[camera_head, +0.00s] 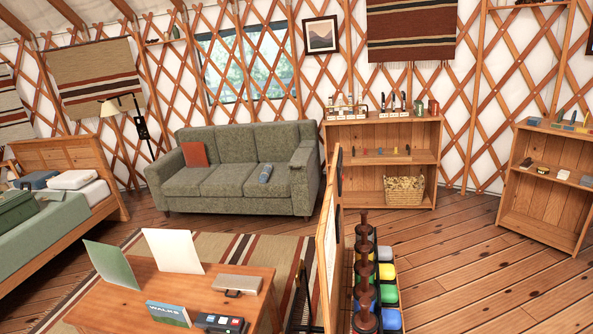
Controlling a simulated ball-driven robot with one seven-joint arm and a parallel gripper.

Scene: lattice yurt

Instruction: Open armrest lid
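A green sofa (228,178) stands against the lattice wall at the back, left of the middle. Its right armrest (303,155) has a thick, boxy top that looks closed. A small dark detail shows near the front of that top, too small to make out. The left armrest (158,170) is lower in the picture and looks plain. My gripper is not in view.
A wooden table (133,309) with a metal case (238,284) fills the front left. An upright panel (329,250) and a dark wooden stand (365,275) by coloured bins (388,293) stand front centre. A bed (90,213) is left, shelves (424,185) right. Floor (460,260) at right is clear.

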